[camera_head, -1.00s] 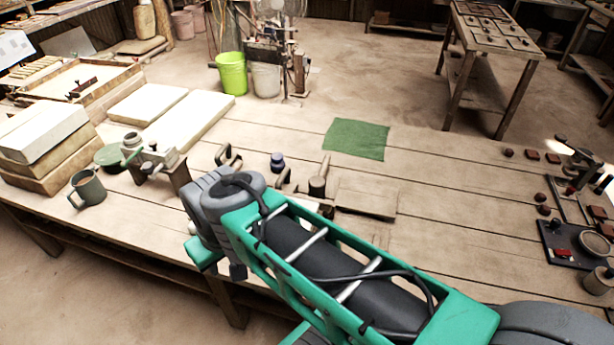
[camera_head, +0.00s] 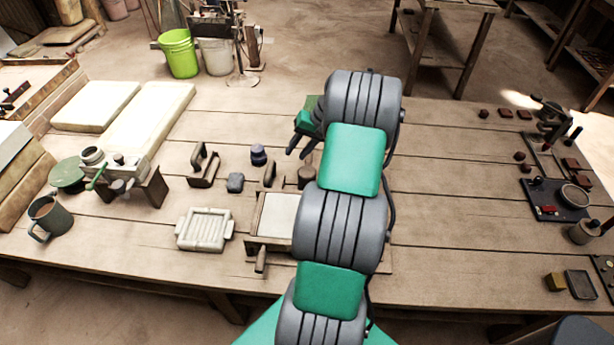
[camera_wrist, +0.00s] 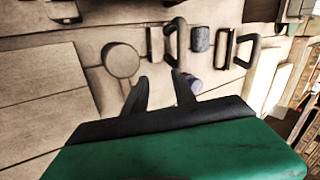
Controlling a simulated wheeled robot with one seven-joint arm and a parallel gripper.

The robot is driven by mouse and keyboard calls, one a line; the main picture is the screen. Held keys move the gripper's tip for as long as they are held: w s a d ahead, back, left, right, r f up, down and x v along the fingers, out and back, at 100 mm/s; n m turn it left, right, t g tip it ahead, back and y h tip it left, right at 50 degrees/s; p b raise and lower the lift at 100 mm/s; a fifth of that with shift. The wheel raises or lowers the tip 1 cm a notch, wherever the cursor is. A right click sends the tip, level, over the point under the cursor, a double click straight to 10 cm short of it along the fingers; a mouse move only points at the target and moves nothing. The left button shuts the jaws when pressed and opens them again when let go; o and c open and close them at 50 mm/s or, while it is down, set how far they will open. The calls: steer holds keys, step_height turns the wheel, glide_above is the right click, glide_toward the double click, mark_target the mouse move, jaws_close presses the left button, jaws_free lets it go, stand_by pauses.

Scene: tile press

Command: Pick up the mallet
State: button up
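The mallet (camera_head: 306,177) stands on the workbench in the head view, a short round brown wooden thing partly behind my arm. In the wrist view the mallet (camera_wrist: 122,60) shows as a round tan head from above, just beyond and left of the fingertips. My gripper (camera_head: 300,148) is above the bench on the far side of the mallet in the head view. In the wrist view my gripper (camera_wrist: 161,76) has its two dark fingers apart with nothing between them. I cannot tell its exact height.
A handled wooden tool (camera_head: 270,174), a grey lump (camera_head: 235,182), a dark blue jar (camera_head: 258,154) and another handled tool (camera_head: 203,166) stand close left of the mallet. A framed pale tile press (camera_head: 278,216) and a white ribbed tray (camera_head: 205,230) lie nearer.

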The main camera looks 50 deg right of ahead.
mark_target(308, 168)
steer(key=s+d+f+m+t, duration=0.1)
steer(key=s+d+f, duration=0.3)
steer(key=d, duration=0.2)
steer(key=p+x, duration=0.1)
steer(key=x, duration=0.7)
jaws_close()
steer(key=shift+r, duration=0.1)
